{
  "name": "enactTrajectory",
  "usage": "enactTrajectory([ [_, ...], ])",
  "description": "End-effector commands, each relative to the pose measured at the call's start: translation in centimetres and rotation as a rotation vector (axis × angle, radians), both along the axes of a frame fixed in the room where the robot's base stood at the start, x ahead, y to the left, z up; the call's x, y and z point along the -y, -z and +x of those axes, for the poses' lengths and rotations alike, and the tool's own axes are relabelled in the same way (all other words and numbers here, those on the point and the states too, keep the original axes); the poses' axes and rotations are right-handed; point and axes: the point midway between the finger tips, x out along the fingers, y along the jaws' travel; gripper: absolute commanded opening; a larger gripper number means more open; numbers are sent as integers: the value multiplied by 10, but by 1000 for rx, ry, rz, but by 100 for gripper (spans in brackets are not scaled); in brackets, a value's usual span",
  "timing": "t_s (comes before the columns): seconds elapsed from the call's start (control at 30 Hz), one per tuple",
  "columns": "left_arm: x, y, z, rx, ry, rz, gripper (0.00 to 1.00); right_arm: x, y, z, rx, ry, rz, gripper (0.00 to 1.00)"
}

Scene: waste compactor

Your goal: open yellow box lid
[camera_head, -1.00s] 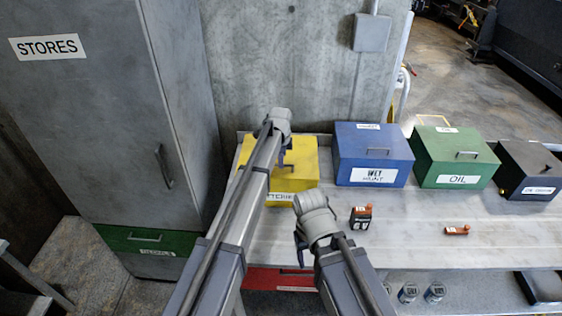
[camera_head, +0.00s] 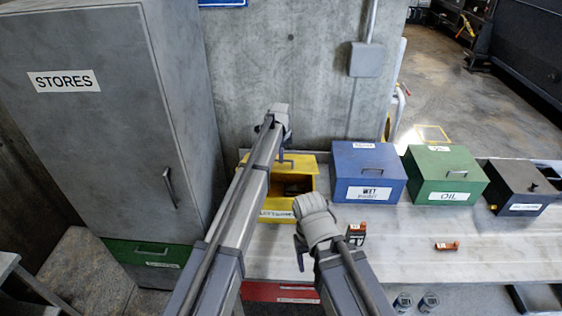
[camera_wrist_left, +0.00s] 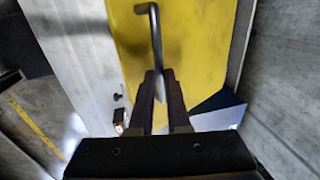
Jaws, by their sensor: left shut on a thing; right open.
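The yellow box (camera_head: 314,187) stands at the left of the bench, partly hidden behind my left arm. Its yellow lid (camera_head: 303,164) is raised at the front, and the dark inside shows below it. In the left wrist view the lid (camera_wrist_left: 190,40) fills the middle, with its dark bar handle (camera_wrist_left: 154,30) between my fingers. My left gripper (camera_head: 284,140) is shut on the handle; it also shows in the left wrist view (camera_wrist_left: 160,88). My right gripper (camera_head: 301,252) is open and empty, low in front of the bench, clear of the box.
A blue box (camera_head: 368,165), a green box (camera_head: 440,180) and a dark box (camera_head: 520,187) stand to the right on the bench (camera_head: 400,235). Two small orange-and-black items (camera_head: 356,234) (camera_head: 447,246) lie in front. A grey cabinet (camera_head: 110,130) stands at the left and a concrete wall behind.

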Motion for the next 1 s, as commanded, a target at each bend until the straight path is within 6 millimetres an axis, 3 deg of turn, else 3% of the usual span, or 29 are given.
enactTrajectory([
  [0.03,0,-15,18,15,-1,1,0,0,-15,0,0,5,1,64],
  [0.23,-1,-33,39,15,-1,1,0,0,-32,-1,0,19,1,64],
  [0.73,-1,-36,45,15,-1,0,0,0,-35,-1,1,25,2,64],
  [0.77,-1,-36,45,15,-1,0,16,0,-35,-1,1,25,2,64],
  [1.0,-1,-36,44,12,-1,0,43,0,-35,-1,1,25,2,64],
])
